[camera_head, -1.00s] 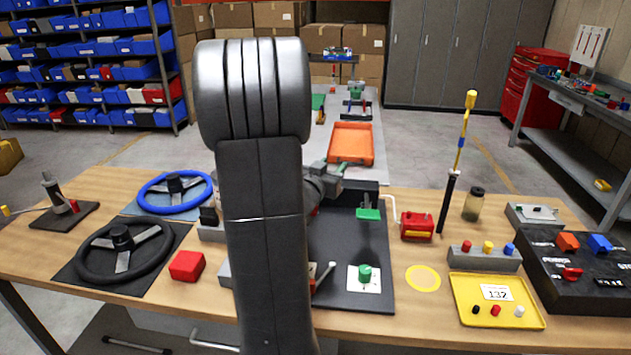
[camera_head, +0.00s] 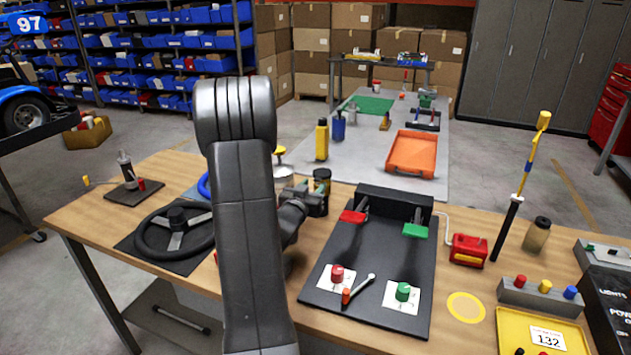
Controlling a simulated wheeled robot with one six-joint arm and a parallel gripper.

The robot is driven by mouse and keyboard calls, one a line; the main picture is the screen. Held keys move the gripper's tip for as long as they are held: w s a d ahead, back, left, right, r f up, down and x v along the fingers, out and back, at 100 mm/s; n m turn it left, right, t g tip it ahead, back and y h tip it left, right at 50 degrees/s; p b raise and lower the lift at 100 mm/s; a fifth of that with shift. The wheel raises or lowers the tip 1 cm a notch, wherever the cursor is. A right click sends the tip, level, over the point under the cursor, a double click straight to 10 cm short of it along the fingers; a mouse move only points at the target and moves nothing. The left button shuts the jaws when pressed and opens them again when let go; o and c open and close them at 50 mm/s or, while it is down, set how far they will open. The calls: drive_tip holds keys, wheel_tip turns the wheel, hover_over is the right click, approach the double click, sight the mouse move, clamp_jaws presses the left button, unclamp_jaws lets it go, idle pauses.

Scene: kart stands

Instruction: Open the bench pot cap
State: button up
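A jar with a black cap (camera_head: 322,175) stands at the back of the bench, left of the black pedal board. My gripper (camera_head: 312,196) is at this jar and overlaps its side in the picture. I cannot tell whether the fingers are open or shut, or whether they touch the jar. The cap looks seated on top. A second jar with a dark cap (camera_head: 537,235) stands upright at the right, apart from my gripper. I cannot tell which of the two is the bench pot.
The pedal board (camera_head: 374,270) with red and green parts lies right of my arm. A red box (camera_head: 468,250), a tall yellow-topped rod (camera_head: 520,180) and a yellow tray (camera_head: 505,330) are further right. A black steering wheel (camera_head: 178,235) lies left. An orange tray (camera_head: 411,153) is on the table behind.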

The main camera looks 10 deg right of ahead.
sight(321, 175)
drive_tip(key=shift+x, duration=1.3)
clamp_jaws()
drive_tip(key=shift+r+p, duration=0.2)
drive_tip(key=shift+p, duration=0.25)
